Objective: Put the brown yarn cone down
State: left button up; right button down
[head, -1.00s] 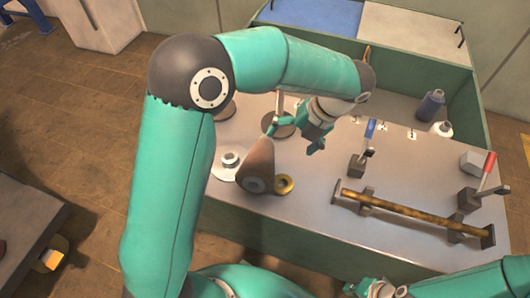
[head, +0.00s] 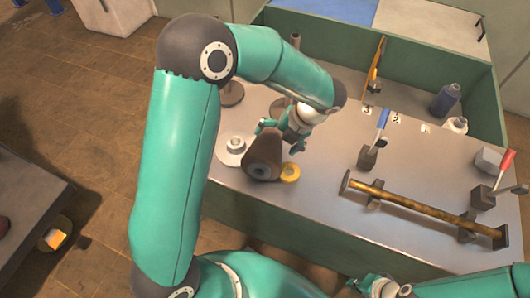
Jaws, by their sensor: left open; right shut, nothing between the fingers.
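The brown yarn cone (head: 263,152) lies on the bench top, as far as I can tell on its side. Its wide end with a round hole faces the front. My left gripper (head: 280,140) is open just beyond and to the right of the cone, with its fingers spread close to the cone's far part. I cannot tell whether a finger touches it. The cone's far tip is partly hidden by the gripper. My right gripper (head: 376,288) is shut and empty at the bottom edge, in front of the bench.
A white flanged piece (head: 232,150) lies left of the cone and a yellow ring (head: 290,173) right of it. A brass-coloured bar (head: 425,208) on supports, clamps with blue (head: 383,119) and red handles (head: 507,162), and bottles (head: 446,98) stand further right. The bench (head: 330,190) is clear at front centre.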

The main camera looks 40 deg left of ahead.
pick_arm(q)
jog(key=b+x, duration=0.1)
jog(key=x, duration=0.3)
jog(key=shift+a+f, duration=0.2)
jog(key=shift+r, duration=0.1)
jog(key=c, duration=1.4)
